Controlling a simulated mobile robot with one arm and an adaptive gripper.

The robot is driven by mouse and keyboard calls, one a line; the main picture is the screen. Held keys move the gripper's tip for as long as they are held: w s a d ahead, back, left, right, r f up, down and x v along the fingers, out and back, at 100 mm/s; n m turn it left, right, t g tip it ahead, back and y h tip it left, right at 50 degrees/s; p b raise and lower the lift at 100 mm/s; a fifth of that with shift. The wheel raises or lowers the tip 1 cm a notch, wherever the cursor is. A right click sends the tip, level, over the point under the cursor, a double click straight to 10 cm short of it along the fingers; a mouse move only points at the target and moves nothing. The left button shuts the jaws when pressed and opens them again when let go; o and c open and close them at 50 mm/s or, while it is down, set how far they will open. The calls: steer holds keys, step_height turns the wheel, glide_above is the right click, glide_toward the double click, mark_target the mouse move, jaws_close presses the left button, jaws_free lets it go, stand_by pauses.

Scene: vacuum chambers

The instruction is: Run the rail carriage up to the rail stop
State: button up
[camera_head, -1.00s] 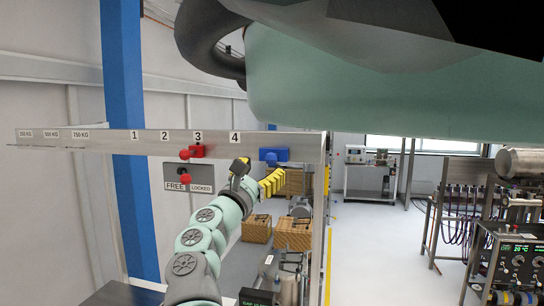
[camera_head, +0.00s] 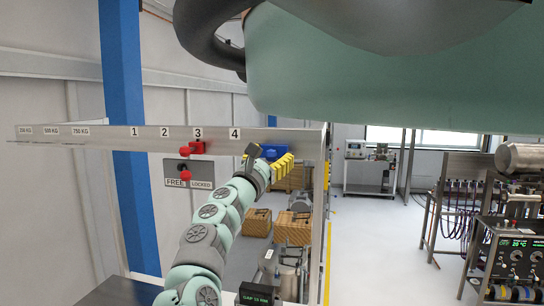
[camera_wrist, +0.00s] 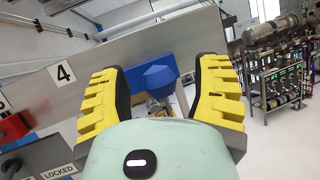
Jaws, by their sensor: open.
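The blue carriage block (camera_head: 271,149) sits on the long grey rail (camera_head: 110,133), right of the number 4, partly hidden by my gripper. In the wrist view its blue rounded knob (camera_wrist: 160,82) shows between my fingers. My gripper (camera_head: 268,163) is open, with one yellow-and-black finger on each side of the knob in the wrist view (camera_wrist: 162,95). I see no clear contact with the knob. A red block (camera_head: 191,148), which looks like the rail stop, sits at the number 3; its red edge shows at the left of the wrist view (camera_wrist: 12,128).
A panel (camera_head: 189,174) marked FREE and LOCKED, with a red knob, hangs below the red block. A blue column (camera_head: 127,120) stands behind the rail. Wooden crates (camera_head: 258,222) and pump equipment stand below and behind. Open floor (camera_head: 375,240) lies to the right.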

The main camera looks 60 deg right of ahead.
jaws_close()
stand_by(0.5)
